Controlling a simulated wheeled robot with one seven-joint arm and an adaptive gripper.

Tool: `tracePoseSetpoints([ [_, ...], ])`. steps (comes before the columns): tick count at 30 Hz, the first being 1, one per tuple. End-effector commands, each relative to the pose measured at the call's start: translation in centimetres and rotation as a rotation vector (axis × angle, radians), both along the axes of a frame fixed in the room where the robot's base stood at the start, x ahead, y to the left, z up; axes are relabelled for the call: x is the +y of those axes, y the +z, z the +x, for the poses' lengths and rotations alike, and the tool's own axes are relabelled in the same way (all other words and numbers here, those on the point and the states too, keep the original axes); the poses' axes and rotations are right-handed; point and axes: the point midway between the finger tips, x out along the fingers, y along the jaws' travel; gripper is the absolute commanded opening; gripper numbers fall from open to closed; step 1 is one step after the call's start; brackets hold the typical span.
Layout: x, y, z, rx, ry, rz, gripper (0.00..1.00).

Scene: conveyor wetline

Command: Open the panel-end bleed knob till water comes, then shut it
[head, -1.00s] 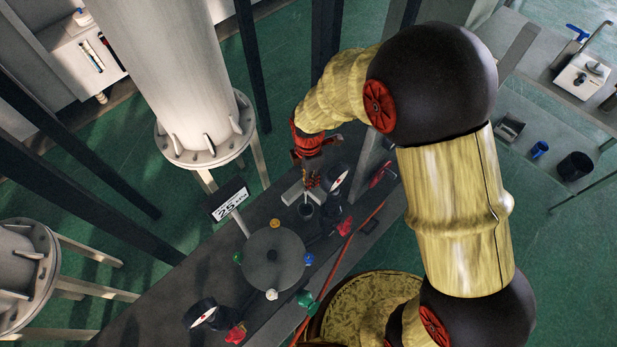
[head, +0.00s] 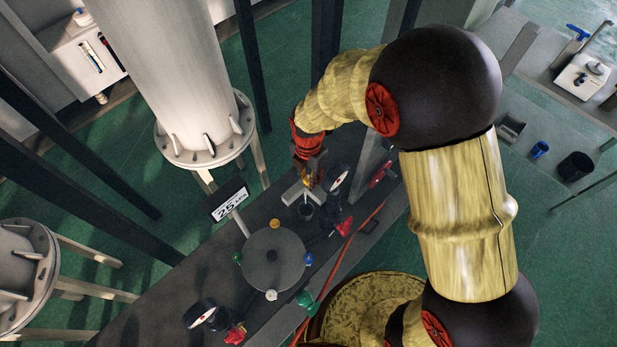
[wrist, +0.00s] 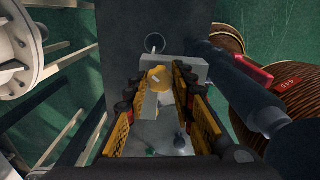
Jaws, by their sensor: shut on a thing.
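The bleed knob (wrist: 157,76), yellow with a pale bar across it, sits between my fingertips in the wrist view. My gripper (head: 308,178) is shut on it at the far end of the panel, with black and yellow finger pads on both sides of the knob. A small dark cup (head: 305,211) stands just below the gripper in the head view; a round rim (wrist: 154,43) shows beyond the knob in the wrist view. I cannot make out any water.
A white-faced gauge (head: 338,180) and a red handle (head: 345,227) stand close to the right of my gripper. A round grey plate (head: 272,262) with coloured knobs is nearer. A "25" sign (head: 230,202) and a large white column (head: 175,80) stand left.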

Motion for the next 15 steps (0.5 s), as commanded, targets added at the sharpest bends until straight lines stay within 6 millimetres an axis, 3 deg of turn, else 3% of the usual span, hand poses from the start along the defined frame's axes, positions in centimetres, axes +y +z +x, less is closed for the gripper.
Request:
tracePoseSetpoints([
  [7,-0.02,-0.04,-0.04,0.001,0.016,-0.001,0.07],
  [15,-0.04,-0.09,-0.09,0.002,0.261,-0.001,0.07],
])
